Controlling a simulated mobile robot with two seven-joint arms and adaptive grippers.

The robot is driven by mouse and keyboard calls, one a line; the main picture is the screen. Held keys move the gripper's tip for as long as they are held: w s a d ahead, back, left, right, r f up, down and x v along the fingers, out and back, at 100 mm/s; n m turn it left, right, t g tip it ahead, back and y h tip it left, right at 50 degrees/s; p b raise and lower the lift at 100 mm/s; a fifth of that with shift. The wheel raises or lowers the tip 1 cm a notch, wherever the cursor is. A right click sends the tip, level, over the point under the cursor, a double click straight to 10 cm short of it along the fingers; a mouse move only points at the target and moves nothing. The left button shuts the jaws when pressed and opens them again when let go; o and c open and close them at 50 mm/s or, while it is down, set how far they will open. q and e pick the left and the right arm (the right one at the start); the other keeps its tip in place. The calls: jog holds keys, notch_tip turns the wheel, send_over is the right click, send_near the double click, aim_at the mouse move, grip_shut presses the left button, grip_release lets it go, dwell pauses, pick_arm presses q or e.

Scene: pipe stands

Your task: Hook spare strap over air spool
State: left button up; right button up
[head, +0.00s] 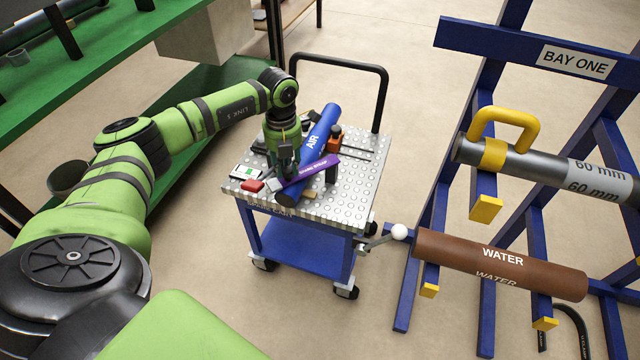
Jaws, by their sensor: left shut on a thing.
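The blue air spool (318,133), lettered AIR, lies slantwise on the metal-topped cart. The purple spare strap (318,170) with small pale lettering crosses in front of the spool's lower part, slanting up to the right. My left gripper (287,170) points down over the cart at the strap's left end and is shut on it. The gripper hides part of the spool's left side. I cannot tell whether the strap touches the spool. My right gripper is not in view.
The cart top (340,205) also holds a red item (252,185) and an orange-topped item (335,131). A black handle (383,85) rises behind. A blue rack at right holds a brown WATER pipe (480,262) and a grey pipe (550,168) with a yellow handle (535,125).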

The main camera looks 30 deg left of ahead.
pick_arm(q)
jog(key=shift+w+a+f+b, duration=0.1)
jog(key=shift+w+a+b, duration=0.2)
jog(key=shift+a+b, duration=0.15)
jog(key=shift+w+a+f+b, duration=0.1)
jog(key=shift+w+a+b, duration=0.2)
jog(key=shift+a, duration=0.2)
jog(key=shift+w+a+r+b, duration=0.1)
jog(key=shift+w+a+b, duration=0.55)
jog(key=shift+a, duration=0.3)
